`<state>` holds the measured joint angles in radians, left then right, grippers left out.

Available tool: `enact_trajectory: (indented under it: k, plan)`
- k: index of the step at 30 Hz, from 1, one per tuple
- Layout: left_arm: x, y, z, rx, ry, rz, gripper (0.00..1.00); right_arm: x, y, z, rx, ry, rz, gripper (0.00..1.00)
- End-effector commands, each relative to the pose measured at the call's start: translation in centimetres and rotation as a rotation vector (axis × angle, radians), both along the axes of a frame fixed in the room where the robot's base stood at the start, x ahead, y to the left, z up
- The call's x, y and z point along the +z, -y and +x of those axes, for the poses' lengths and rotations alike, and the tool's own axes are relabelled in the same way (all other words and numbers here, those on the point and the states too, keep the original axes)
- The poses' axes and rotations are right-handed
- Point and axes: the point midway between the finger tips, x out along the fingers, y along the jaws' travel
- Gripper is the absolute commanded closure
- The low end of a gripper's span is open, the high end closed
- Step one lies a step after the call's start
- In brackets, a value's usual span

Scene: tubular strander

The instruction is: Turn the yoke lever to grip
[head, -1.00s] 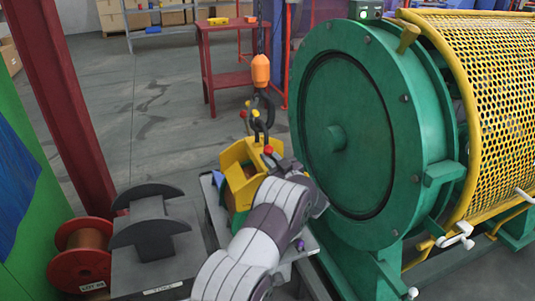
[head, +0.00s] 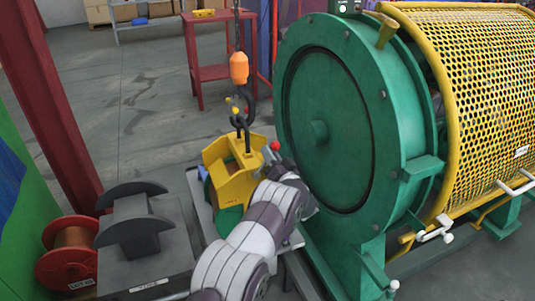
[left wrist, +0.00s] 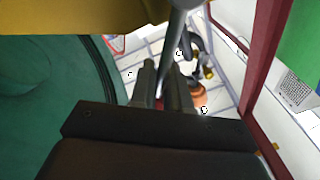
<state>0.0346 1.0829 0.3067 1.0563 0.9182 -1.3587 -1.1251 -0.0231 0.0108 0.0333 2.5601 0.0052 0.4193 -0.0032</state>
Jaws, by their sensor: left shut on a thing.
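The yellow yoke (head: 228,183) hangs from a dark crane hook (head: 240,133) under an orange block (head: 239,68). A red ball knob (head: 275,146) shows at the yoke's right side, beside my left gripper. In the left wrist view, the grey lever rod (left wrist: 181,27) runs down between the two dark fingers of my left gripper (left wrist: 160,82), which is shut on it. In the head view my arm's wrist hides the fingers and most of the lever. My right gripper is in neither view.
The green strander disc (head: 325,125) stands close to the right of my left wrist, with a yellow mesh guard (head: 475,90) beyond. A grey cradle (head: 140,255) and a copper spool (head: 70,250) stand at left. A red table (head: 215,73) is behind.

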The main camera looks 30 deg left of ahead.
Motion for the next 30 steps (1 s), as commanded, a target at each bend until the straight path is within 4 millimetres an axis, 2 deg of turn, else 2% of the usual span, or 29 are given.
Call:
enact_trajectory:
  k: [20,21,22,30]
  plan:
    - [-0.39,0.26,0.23,-0.002,-0.045,0.036,1.00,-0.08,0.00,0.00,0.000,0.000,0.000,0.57]
    - [-0.40,0.26,0.23,-0.001,-0.045,0.036,0.74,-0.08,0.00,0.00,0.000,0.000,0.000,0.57]
    - [-0.40,0.25,0.23,-0.001,-0.045,0.036,0.66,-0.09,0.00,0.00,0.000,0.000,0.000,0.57]
    - [-0.32,0.24,0.20,0.000,-0.043,0.035,0.66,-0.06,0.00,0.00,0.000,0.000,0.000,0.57]
